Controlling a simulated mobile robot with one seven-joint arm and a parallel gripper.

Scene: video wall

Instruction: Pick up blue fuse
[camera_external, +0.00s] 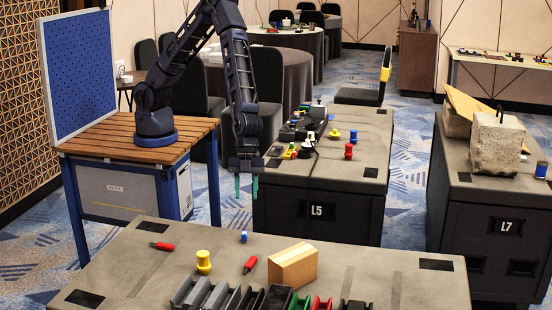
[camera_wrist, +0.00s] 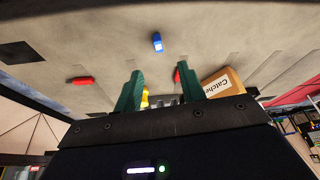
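The blue fuse (camera_external: 244,237) is a small blue piece with a pale marking, standing alone on the near grey table (camera_external: 130,250). In the wrist view the blue fuse (camera_wrist: 157,42) lies ahead of the fingertips, roughly in line with the gap between them. My gripper (camera_external: 245,187) hangs pointing down, above and behind the table's far edge in the external view. Its two green fingers (camera_wrist: 161,75) are apart, with nothing held between them. The gripper does not touch the fuse.
A red-and-black piece (camera_external: 250,265), another red piece (camera_external: 162,246), a yellow knobbed piece (camera_external: 204,262) and a cardboard box (camera_external: 293,266) stand around the fuse. Dark and coloured bins (camera_external: 215,297) line the front edge. Table L5 (camera_external: 335,180) stands behind.

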